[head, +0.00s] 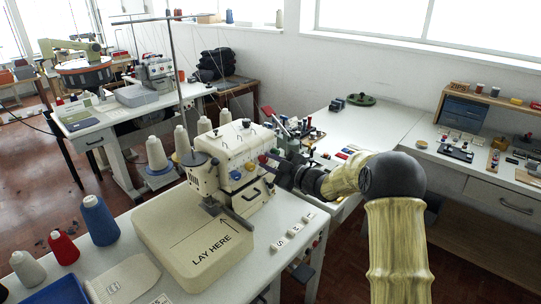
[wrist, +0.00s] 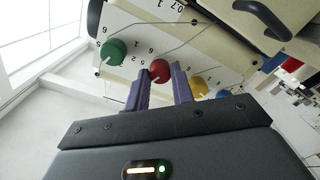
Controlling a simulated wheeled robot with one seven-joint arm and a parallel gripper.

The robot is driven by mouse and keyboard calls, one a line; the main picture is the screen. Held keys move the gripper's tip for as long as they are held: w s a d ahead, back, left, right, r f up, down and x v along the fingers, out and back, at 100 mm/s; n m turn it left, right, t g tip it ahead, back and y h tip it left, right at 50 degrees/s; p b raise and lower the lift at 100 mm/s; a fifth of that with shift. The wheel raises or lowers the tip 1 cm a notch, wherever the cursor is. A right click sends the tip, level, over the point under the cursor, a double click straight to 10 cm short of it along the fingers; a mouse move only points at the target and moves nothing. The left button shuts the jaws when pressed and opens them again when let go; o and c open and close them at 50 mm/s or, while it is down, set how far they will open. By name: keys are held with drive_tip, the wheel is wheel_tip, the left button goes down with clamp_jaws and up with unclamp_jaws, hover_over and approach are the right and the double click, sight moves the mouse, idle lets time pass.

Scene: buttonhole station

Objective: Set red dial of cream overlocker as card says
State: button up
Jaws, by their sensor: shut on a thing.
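The cream overlocker (head: 228,152) stands on the white table, with its dials on the front face. In the wrist view the red dial (wrist: 159,70) sits between the purple fingertips of my gripper (wrist: 161,74), which is shut on it. A green dial (wrist: 113,50) is to its left; a yellow dial (wrist: 198,87) and a blue dial (wrist: 222,94) are to its right. Small numbers surround the dials, but the red dial's setting is not clear. In the head view my gripper (head: 270,168) reaches the machine's front from the right and hides the red dial. No card's setting is readable.
Thread cones, including a blue cone (head: 98,220) and a red cone (head: 62,247), stand on the left of the table. A cream bed marked LAY HERE (head: 190,240) juts out in front. Small lettered tiles (head: 293,231) lie at right. Thread stand poles rise behind.

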drive_tip(key=m+p, duration=0.4)
drive_tip(key=m, duration=0.1)
drive_tip(key=shift+s+f+m, duration=0.1)
drive_tip(key=shift+m, duration=0.2)
drive_tip(key=shift+f+m+p, duration=0.2)
drive_tip(key=shift+m+p, duration=1.35)
drive_tip(key=shift+m, duration=0.65)
drive_tip(key=shift+f, duration=0.1)
drive_tip(key=o, duration=1)
drive_tip(key=shift+r, duration=0.2)
drive_tip(key=shift+s+d, duration=0.2)
drive_tip(key=shift+d, duration=0.2)
drive_tip(key=b+v, duration=0.2)
drive_tip(key=v, duration=1.4)
drive_tip(key=shift+s+f, duration=0.25)
drive_tip(key=shift+d, duration=0.1)
